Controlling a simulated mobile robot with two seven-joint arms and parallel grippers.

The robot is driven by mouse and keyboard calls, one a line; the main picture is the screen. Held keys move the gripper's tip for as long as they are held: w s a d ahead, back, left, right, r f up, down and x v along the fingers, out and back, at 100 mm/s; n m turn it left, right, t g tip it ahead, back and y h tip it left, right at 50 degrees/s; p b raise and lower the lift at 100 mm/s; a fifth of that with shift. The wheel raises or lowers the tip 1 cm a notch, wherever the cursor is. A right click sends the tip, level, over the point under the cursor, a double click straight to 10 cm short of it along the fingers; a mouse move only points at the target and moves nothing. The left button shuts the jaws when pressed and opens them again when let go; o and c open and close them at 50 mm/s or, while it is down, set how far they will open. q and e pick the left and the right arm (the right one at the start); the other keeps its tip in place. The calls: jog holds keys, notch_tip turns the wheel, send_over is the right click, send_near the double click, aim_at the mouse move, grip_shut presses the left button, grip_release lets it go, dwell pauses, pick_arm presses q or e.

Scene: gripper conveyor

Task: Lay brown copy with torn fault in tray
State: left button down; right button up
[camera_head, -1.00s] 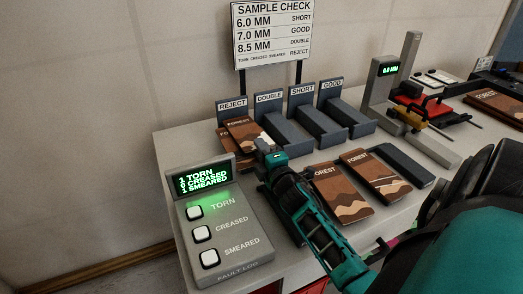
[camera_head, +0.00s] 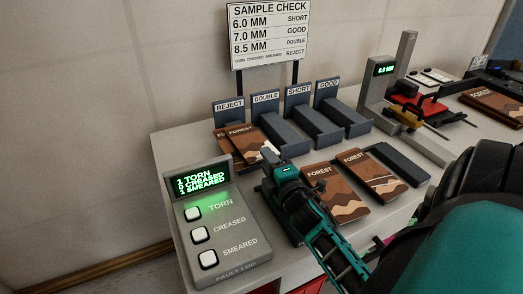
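Two brown FOREST copies lie overlapping in the reject tray, a left one (camera_head: 220,137) and a right one (camera_head: 245,140); the tray's labelled back plate (camera_head: 229,106) stands behind them. I cannot make out a tear on either. Two more brown copies, a nearer one (camera_head: 335,192) and a farther one (camera_head: 371,177), lie on the table right of my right gripper. My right gripper (camera_head: 268,153) points at the lower right corner of the reject copies, very close to it. Its fingers are mostly hidden, so its opening and any contact are unclear. My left gripper is not in view.
The fault log box (camera_head: 222,235) stands front left, its lit screen (camera_head: 200,178) reading 1 torn, 0 creased, 1 smeared. Double (camera_head: 277,130), short (camera_head: 310,118) and good (camera_head: 342,112) trays look empty. A gauge (camera_head: 387,85) reading 6.0 MM stands right.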

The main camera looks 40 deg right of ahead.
jog(key=shift+v, duration=0.75)
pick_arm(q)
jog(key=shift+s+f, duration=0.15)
pick_arm(e)
jog(key=o, duration=1.3)
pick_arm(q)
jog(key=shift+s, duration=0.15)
pick_arm(e)
jog(key=shift+s, duration=0.1)
